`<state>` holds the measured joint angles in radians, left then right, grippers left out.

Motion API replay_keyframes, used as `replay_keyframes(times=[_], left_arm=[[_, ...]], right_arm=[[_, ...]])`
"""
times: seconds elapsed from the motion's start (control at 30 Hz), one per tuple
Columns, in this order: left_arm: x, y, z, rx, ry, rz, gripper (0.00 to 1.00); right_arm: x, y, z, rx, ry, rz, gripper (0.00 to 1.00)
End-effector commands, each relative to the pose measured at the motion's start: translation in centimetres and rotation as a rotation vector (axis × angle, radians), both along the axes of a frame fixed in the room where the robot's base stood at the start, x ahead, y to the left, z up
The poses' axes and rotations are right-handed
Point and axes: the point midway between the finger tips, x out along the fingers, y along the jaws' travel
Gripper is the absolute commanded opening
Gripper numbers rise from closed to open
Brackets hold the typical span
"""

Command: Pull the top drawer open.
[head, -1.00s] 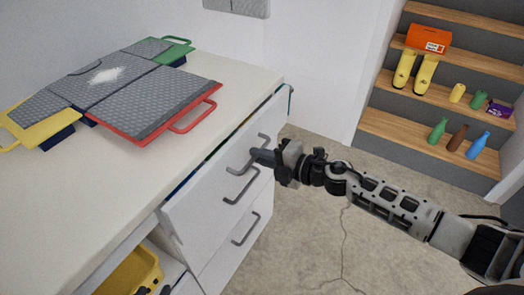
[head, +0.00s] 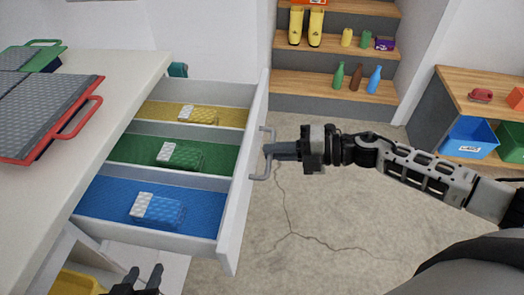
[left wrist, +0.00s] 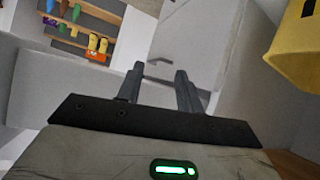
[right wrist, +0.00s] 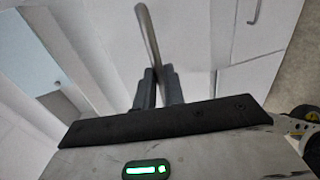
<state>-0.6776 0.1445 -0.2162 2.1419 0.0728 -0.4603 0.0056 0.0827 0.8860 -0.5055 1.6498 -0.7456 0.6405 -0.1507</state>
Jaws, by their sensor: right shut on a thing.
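The top drawer (head: 241,185) is pulled far out of the white cabinet in the head view. Its inside shows three compartments, yellow, green and blue, each with a small block-like item. My right gripper (head: 270,151) is shut on the drawer's grey bar handle (head: 263,172). In the right wrist view the handle (right wrist: 147,30) runs up from between the close fingertips (right wrist: 159,72). My left gripper (head: 146,275) is low at the bottom left, below the drawer, open and empty. Its fingers (left wrist: 158,72) stand apart in the left wrist view.
Grey boards with coloured handles (head: 40,105) lie on the white countertop (head: 122,72). A yellow bin (head: 78,284) is below at the left. Wooden shelves (head: 320,79) with bottles stand behind. A blue bin (head: 470,138) is at right. The floor right of the drawer is clear.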

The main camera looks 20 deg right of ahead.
Motion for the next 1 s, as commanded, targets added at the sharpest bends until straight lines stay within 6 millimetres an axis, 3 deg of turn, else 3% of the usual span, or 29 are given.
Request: replay_keyframes(times=[0.23,0.73,0.8,0.83,1.0], left_arm=[[-0.2,-0.1,-0.5,-0.012,0.009,0.005,0.36],[-0.1,-0.1,-0.2,-0.015,0.000,0.007,0.36],[-0.1,-0.1,-0.2,-0.015,0.000,0.007,0.36],[-0.1,-0.1,-0.2,-0.015,0.000,0.007,0.36],[-0.1,-0.1,-0.3,-0.015,0.001,0.007,0.36]], right_arm=[[-0.6,-1.9,0.0,0.000,0.000,0.013,0.00],[-0.7,-2.3,0.1,0.001,-0.001,0.017,0.00],[-0.7,-2.3,0.1,0.001,-0.001,0.017,0.24],[-0.7,-2.3,0.1,0.001,-0.001,0.017,0.31],[-0.7,-2.3,0.0,0.001,-0.001,0.017,0.31]])
